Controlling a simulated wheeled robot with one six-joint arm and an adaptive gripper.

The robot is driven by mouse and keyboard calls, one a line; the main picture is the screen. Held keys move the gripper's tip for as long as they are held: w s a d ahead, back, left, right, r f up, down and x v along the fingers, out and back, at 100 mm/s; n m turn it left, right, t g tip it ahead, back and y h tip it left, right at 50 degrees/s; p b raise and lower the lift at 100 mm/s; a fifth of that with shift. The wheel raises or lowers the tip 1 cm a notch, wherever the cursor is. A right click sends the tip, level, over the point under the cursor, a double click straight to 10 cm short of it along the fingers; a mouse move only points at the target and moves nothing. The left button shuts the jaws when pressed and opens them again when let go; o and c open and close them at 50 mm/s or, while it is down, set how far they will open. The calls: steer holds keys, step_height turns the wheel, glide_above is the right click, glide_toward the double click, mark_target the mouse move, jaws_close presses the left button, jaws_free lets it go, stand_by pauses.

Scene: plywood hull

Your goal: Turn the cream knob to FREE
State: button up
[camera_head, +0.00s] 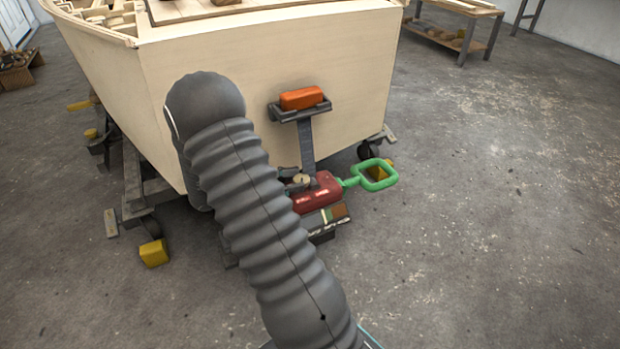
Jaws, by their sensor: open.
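The cream knob (301,179) is small and round. It sits at the upper left of a red housing (320,194) low in front of the hull's flat end. A green square-loop handle (377,174) sticks out to the right of the housing. My grey ribbed arm crosses the middle of the view and hides most of my gripper (291,181). Only dark finger parts seem to show at the arm's right edge, close beside the knob. They look open; I cannot tell whether they touch the knob. The FREE mark and the knob's pointer are too small to read.
An orange block (301,98) rests on a dark bracket above the housing. The pale plywood hull (340,50) stands behind on a dark cradle with yellow chocks (154,253). A bench (462,33) is at the back right. The floor to the right is clear.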

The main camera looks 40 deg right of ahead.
mark_target(310, 186)
steer(key=shift+x, duration=2.35)
steer(key=c, duration=1)
